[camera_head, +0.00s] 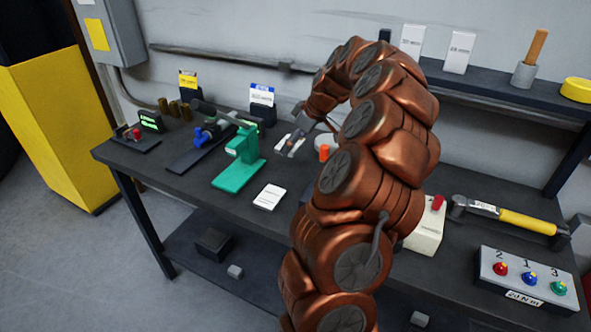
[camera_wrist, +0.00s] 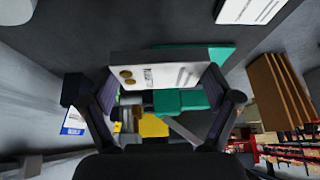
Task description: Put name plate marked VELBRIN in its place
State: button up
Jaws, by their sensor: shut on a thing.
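My gripper (camera_wrist: 163,78) is shut on a pale block-like plate (camera_wrist: 155,66), one finger at each end in the wrist view. The plate has two brass-coloured round spots and small dark print. I cannot read the print, so I cannot tell whether it says VELBRIN. In the head view my gripper (camera_head: 290,141) is above the back of the bench, right of the green stand (camera_head: 240,158), partly hidden by my arm. The green stand also shows behind the plate in the wrist view (camera_wrist: 182,102). A dark device with a blue part (camera_head: 200,135) lies left of it.
A white card (camera_head: 270,196) lies on the bench (camera_head: 205,205). Yellow-topped (camera_head: 187,80) and blue-topped (camera_head: 262,95) cards stand at the back. A hammer (camera_head: 510,216) and a three-knob box (camera_head: 530,278) lie at right. A shelf (camera_head: 490,90) overhangs the back right.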

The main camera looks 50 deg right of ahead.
aim_at(290, 173)
notch_tip(290, 173, down, 9)
jog(key=p, duration=0.2)
jog(key=shift+s+d+f+p, duration=0.1)
jog(key=shift+p, duration=0.2)
jog(key=shift+f, duration=0.1)
jog(key=shift+f, duration=0.15)
jog(key=o, duration=1.1)
jog(key=shift+r, duration=0.2)
jog(key=b+v, duration=0.3)
jog(key=v, duration=0.9)
